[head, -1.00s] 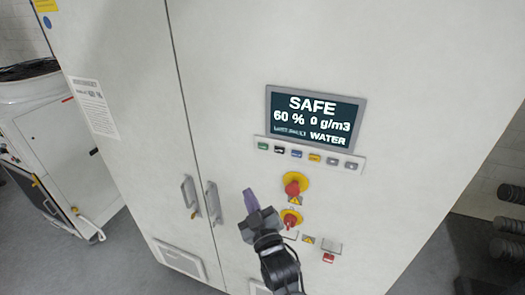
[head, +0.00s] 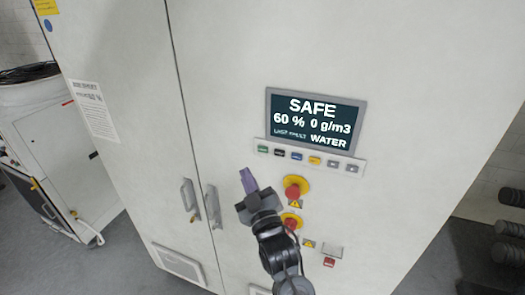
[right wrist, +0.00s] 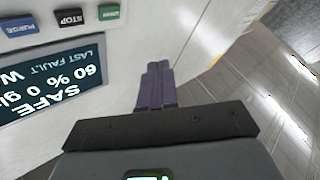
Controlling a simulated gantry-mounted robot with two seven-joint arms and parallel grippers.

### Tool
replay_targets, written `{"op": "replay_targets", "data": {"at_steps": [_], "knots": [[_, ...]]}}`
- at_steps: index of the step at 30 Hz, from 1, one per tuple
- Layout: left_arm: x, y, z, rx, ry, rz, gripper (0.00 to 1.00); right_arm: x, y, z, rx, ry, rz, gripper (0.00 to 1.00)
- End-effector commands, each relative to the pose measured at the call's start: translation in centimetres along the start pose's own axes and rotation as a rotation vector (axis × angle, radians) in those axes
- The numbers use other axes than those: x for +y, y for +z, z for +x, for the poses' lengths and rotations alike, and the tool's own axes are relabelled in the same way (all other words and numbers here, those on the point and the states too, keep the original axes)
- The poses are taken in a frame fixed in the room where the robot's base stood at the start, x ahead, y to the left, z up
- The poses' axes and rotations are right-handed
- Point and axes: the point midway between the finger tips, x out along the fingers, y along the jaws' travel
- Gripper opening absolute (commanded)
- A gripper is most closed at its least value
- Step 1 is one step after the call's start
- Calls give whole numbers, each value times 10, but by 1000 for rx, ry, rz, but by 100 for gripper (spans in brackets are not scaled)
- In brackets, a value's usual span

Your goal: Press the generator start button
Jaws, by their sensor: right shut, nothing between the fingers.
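The green button (head: 263,149) is at the left end of the button row under the screen on the white cabinet. It also shows at the top of the right wrist view (right wrist: 109,12), beside a black STOP button (right wrist: 70,17) and a blue PURGE button (right wrist: 20,28); its own label is hard to read. My right gripper (head: 248,180) has its purple fingers (right wrist: 158,85) shut together and empty. In the head view it is below and slightly left of the green button, apart from it. My left gripper is not in view.
The screen (head: 316,122) above the row reads SAFE, 60 %, 0 g/m3. Two red knobs on yellow discs (head: 293,189) are just right of my gripper. Cabinet door handles (head: 213,206) are to its left. A white machine (head: 60,150) stands at far left.

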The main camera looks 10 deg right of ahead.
Motion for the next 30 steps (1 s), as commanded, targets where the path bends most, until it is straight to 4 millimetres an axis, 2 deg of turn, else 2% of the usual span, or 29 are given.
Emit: {"op": "replay_targets", "data": {"at_steps": [18, 30], "knots": [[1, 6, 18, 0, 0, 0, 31, 34, 35, 47, 0, 1, 0, 0], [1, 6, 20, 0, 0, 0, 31, 42, 41, 56, 0, 1, 1, 0]]}}
